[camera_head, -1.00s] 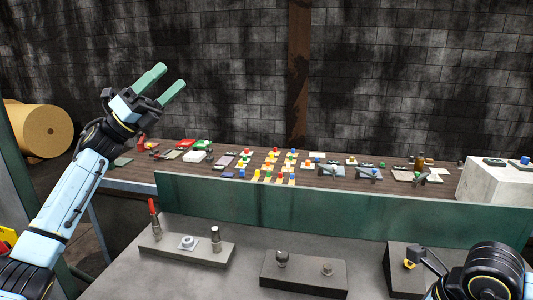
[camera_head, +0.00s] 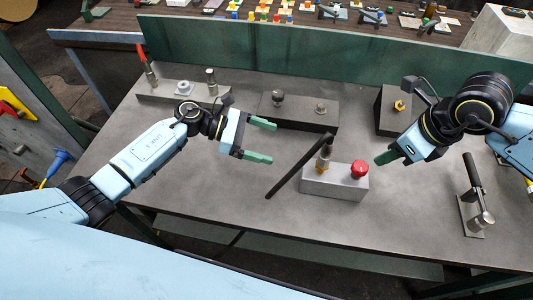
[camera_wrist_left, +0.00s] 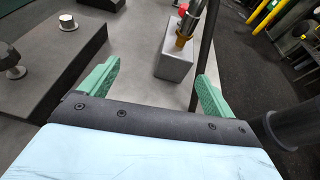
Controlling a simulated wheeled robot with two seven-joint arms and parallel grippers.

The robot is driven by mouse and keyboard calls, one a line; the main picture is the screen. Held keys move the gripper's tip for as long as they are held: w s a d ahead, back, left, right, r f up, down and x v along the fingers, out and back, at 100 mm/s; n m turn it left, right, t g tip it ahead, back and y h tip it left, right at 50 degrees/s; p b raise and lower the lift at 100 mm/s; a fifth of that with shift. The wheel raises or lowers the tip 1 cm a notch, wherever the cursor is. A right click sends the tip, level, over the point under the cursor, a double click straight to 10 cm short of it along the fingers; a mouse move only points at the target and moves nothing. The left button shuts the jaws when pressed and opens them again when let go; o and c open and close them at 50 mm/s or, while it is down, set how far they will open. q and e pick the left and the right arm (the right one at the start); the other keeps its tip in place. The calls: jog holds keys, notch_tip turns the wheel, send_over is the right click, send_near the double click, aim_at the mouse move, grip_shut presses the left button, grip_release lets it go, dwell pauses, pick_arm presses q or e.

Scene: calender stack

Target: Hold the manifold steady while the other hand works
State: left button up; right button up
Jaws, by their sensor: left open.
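A light grey block (camera_head: 335,184), which may be the manifold, stands on the grey bench. It carries a red knob (camera_head: 360,169) and an upright metal stem with a brass base (camera_head: 323,161). A long dark bar (camera_head: 286,178) slants beside its left end. My left gripper (camera_head: 264,141) is open and empty, left of the bar and apart from the block.
Along the back of the bench stand a dark plate with a red-handled tool (camera_head: 142,56), a dark block with two knobs (camera_head: 299,111) and a block with a yellow fitting (camera_head: 399,105). A lever fixture (camera_head: 473,195) stands at the right. The front left of the bench is clear.

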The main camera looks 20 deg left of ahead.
aim_at(312, 177)
pick_arm(q)
jog(key=shift+m+g, duration=0.5)
jog(key=shift+m, duration=0.1)
jog(key=s+f, duration=0.1)
jog(key=s+d+f, duration=0.2)
jog(key=shift+f, duration=0.3)
jog(key=shift+y, duration=0.3)
jog(key=x, duration=1.3)
jog(key=shift+c, duration=0.4)
